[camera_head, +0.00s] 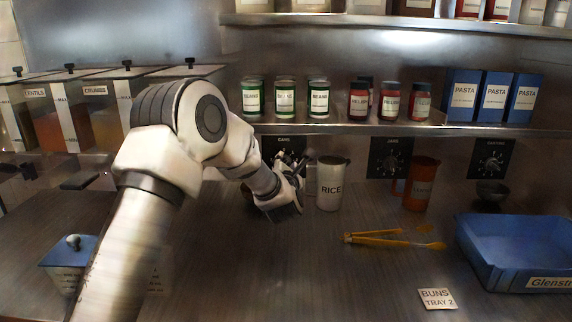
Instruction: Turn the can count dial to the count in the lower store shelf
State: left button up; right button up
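The can count dial sits on a dark wall panel (284,141) labelled "CANS", under the lower store shelf (440,129). Most of the dial is hidden behind my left gripper (288,160). The gripper's dark fingers are right at the dial; I cannot tell whether they touch it or how far they are closed. The dial's setting cannot be read. Green cans (285,97) with white "BEANS" labels stand on the lower shelf, a front row of three with more tops showing behind. My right gripper is not in view.
Red jars (390,101) and blue pasta boxes (495,98) share the shelf. Similar dials, jars (391,157) and cartons (492,158), are to the right. Orange tongs (392,238) and a blue tray (480,262) lie on the counter.

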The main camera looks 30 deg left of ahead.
pick_arm(q)
jog(key=shift+f+m+b, duration=0.1)
jog(key=shift+m+b, duration=0.2)
jog(key=shift+m, duration=0.1)
jog(key=shift+s+a+f+n+p, duration=0.15)
jog(key=shift+n+p, duration=1.6)
jog(key=shift+n, duration=3.75)
jog(key=shift+a+n+p, duration=0.3)
jog(key=shift+n+p, duration=1.45)
jog(key=shift+n, duration=3.75)
jog(key=shift+s+a+f+n+p, duration=0.15)
jog(key=shift+n+p, duration=1.6)
jog(key=shift+n, duration=3.75)
jog(key=shift+r, duration=0.1)
